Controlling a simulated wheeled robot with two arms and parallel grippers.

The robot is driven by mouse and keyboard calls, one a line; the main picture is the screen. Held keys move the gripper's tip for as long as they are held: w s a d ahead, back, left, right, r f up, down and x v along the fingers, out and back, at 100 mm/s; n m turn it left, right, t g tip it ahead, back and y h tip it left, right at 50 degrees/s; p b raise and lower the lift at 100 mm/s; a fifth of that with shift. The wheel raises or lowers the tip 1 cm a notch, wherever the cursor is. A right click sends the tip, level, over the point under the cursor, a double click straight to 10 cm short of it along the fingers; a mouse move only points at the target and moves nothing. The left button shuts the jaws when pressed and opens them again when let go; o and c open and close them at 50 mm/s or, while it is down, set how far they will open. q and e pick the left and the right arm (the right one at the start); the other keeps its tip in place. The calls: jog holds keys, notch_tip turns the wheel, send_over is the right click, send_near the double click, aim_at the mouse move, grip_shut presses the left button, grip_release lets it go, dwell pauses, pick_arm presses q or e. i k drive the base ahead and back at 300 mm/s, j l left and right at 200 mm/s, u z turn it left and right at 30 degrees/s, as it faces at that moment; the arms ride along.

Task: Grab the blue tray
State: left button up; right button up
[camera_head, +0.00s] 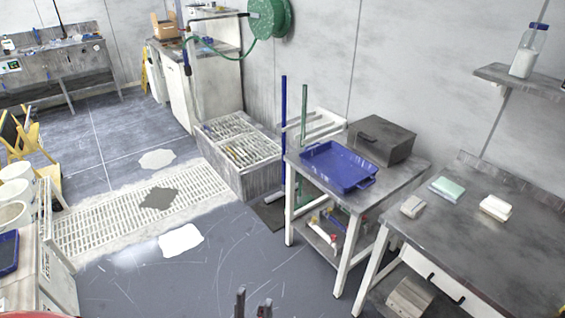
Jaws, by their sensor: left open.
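A blue tray (338,166) with raised rims and end handles lies on a small grey-topped table (398,184) right of centre. A grey box sits close behind it. Another blue tray (8,252) shows partly at the left edge, cut off by the frame. My left gripper (253,303) shows only as two dark fingertips at the bottom edge. They are apart, with nothing visible between them, well below and left of the tray on the small table. My right gripper is not in view.
The grey box (382,139) stands beside the tray. A workbench (480,240) at right holds a light green pad (447,188) and white blocks (496,207). Blue and green poles (283,140) stand left of the small table. The floor (225,255) in front is open, with a white patch (181,240).

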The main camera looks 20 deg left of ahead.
aim_at(344, 170)
jog(key=u, duration=0.2)
jog(key=i+j, duration=0.1)
jog(key=i, duration=0.3)
jog(key=i+j, duration=0.1)
jog(key=i, duration=0.3)
jog(key=i+j+z, duration=0.1)
jog(key=i, duration=0.3)
